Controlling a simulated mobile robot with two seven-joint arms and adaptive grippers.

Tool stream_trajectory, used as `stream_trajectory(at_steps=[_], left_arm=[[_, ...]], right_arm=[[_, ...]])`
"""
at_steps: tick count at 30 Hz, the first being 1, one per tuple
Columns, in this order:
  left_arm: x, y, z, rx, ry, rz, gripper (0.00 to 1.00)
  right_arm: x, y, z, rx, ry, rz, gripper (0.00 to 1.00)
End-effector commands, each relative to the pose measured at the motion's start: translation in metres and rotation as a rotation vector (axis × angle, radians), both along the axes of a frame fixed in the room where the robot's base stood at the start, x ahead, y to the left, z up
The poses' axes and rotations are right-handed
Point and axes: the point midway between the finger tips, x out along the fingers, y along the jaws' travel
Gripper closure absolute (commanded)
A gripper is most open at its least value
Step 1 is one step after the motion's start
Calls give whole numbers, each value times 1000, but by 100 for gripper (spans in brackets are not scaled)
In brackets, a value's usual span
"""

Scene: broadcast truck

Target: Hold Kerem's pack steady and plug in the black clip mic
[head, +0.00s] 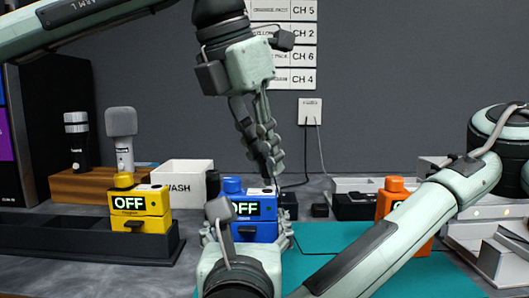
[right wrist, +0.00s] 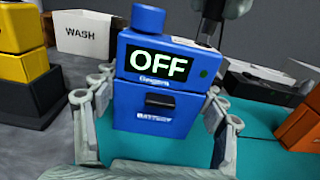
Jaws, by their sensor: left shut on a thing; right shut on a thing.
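A blue pack (head: 257,208) with an "OFF" display and a blue knob stands upright on the teal mat (head: 335,232). My right gripper (head: 247,236) is shut on it, with fingers on both sides; the right wrist view shows the blue pack (right wrist: 160,98) between the fingertips (right wrist: 155,118). Its name label is too small to read surely. My left gripper (head: 270,168) points down just above the pack's top right. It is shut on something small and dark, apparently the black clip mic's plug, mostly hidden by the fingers. I cannot tell whether the plug touches the pack.
An orange pack (head: 394,198) is at right, partly behind my right arm. A white "WASH" bin (head: 181,177) and two handheld microphones (head: 121,137) stand behind. A wall socket (head: 310,110) has cables hanging down.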

Motion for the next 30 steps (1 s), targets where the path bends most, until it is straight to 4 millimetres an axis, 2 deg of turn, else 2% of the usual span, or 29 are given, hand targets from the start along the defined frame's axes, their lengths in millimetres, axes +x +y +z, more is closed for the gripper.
stream_trajectory(at_steps=[25, 26, 30], left_arm=[[0, 0, -22, 1, 1, 0, 100], [0, 0, -22, 1, 1, 0, 84], [0, 0, -21, 1, 1, 0, 66]], right_arm=[[0, 0, 0, 0, 0, 0, 65], [0, 0, 0, 0, 0, 0, 65], [0, 0, 0, 0, 0, 0, 65]])
